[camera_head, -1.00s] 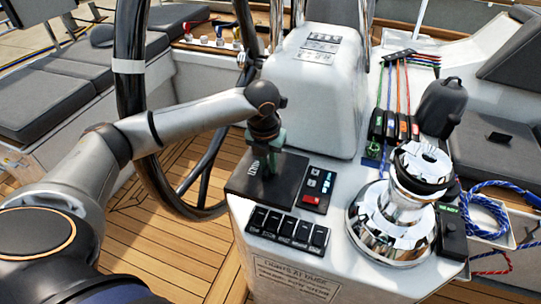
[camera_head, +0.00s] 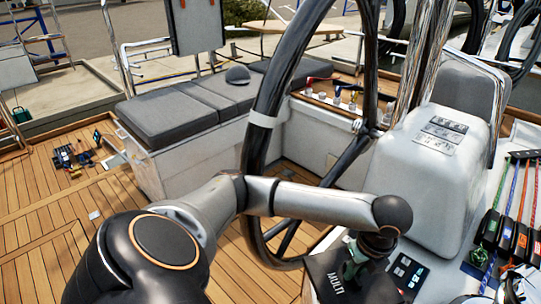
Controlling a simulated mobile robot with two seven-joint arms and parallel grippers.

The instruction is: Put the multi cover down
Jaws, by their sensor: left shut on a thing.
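The multi cover (camera_head: 340,284) is a dark flat plate lettered MULTI, at the bottom of the head view by the left edge of the white console. Its lower part is cut off by the frame edge. My left gripper (camera_head: 352,266) points down and is shut on the cover; its greenish fingers are partly hidden by my wrist. I cannot tell whether the cover touches the console or is held just above it.
A black steering wheel (camera_head: 263,122) stands behind my left arm. A switch panel (camera_head: 408,273) lies right of the cover. The white pod (camera_head: 424,165) and coloured rope clutches (camera_head: 505,240) are further right. A grey-cushioned bench (camera_head: 168,114) and open teak floor (camera_head: 60,225) lie left.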

